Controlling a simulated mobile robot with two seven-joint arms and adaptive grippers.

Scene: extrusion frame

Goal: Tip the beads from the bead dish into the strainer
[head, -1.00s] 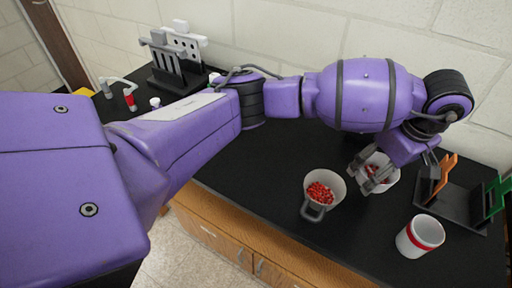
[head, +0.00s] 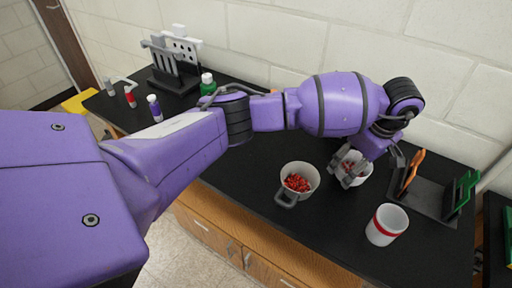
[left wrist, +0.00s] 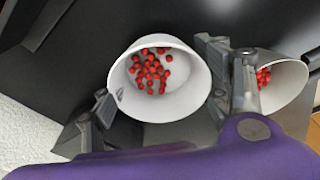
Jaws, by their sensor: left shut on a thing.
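The bead dish (head: 361,175) is a white bowl with red beads in it, at the right of the strainer in the head view. My left gripper (head: 347,172) is shut on it. In the left wrist view the dish (left wrist: 178,104) sits between the two fingers, with several beads loose on its bottom. I cannot tell whether it touches the counter. The strainer (head: 311,174) is a light cup with a dark grey handle towards the front edge, and holds red beads. It also shows, partly hidden behind a finger, in the left wrist view (left wrist: 286,92). My right gripper is not in view.
A white mug with a red band (head: 387,225) stands to the right, near the front edge. A black rack with orange and green pieces (head: 432,194) is behind it. Bottles (head: 155,108) and another rack (head: 175,75) stand at the far left.

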